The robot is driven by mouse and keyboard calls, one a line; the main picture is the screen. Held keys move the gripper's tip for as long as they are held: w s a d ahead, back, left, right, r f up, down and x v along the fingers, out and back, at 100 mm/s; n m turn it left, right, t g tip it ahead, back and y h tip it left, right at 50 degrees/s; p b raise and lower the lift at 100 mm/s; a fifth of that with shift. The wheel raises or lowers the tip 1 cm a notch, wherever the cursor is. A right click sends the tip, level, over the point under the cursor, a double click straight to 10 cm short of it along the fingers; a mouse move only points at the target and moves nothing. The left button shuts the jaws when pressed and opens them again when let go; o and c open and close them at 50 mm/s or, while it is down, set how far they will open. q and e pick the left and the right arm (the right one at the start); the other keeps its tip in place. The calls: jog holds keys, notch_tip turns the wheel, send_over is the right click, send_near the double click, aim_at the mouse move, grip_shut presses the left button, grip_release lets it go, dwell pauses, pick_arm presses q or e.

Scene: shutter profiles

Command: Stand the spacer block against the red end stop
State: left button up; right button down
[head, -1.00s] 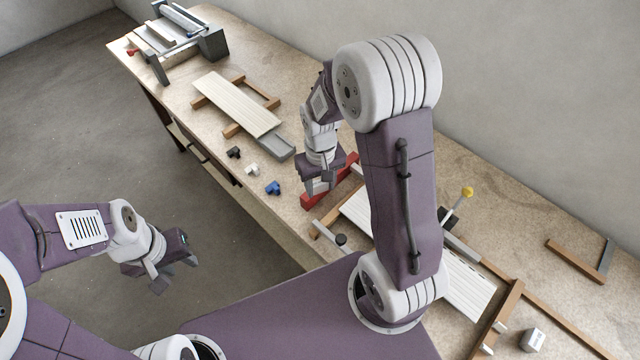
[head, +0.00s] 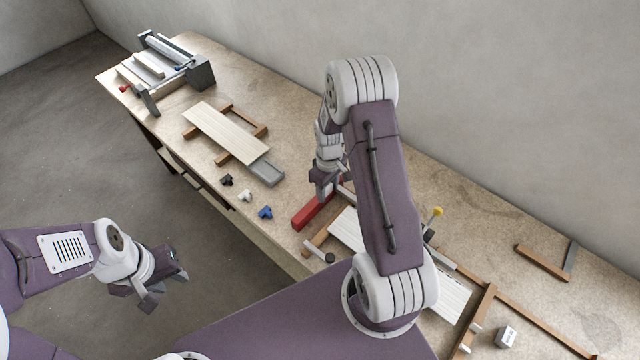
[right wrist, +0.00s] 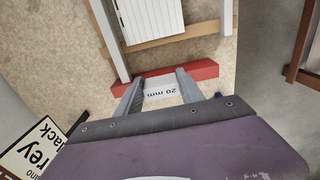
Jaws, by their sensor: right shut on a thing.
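The red end stop (head: 308,215) is a red bar on the bench, behind and partly hidden by my right gripper (head: 325,192) in the head view. In the right wrist view the red bar (right wrist: 205,70) runs across just beyond my right fingertips (right wrist: 160,88). Those fingers are shut on the spacer block (right wrist: 160,92), a pale block marked "20 mm". The block lies right by the red bar; I cannot tell whether they touch. The block is hidden in the head view. My left gripper (head: 168,290) is open and empty over the floor at the left.
A slatted panel (head: 347,229) in a wooden frame lies right of the stop. Black, white and blue (head: 265,212) small parts lie left of it. A small labelled block (head: 505,336) lies at the lower right. A yellow-knobbed lever (head: 436,212) rises beyond my arm.

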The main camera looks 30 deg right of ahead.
aim_at(327, 195)
jog(key=shift+w, duration=0.15)
jog(key=shift+f, duration=0.1)
jog(key=shift+f+b, duration=0.65)
jog(key=shift+f, duration=0.1)
notch_tip(327, 195, down, 2)
jog(key=shift+f+b, duration=0.15)
jog(key=shift+b, duration=0.65)
jog(key=shift+f+b, duration=2.55)
jog(key=shift+f, duration=0.9)
jog(key=c, duration=0.7)
grip_release()
jog(key=shift+o, duration=0.2)
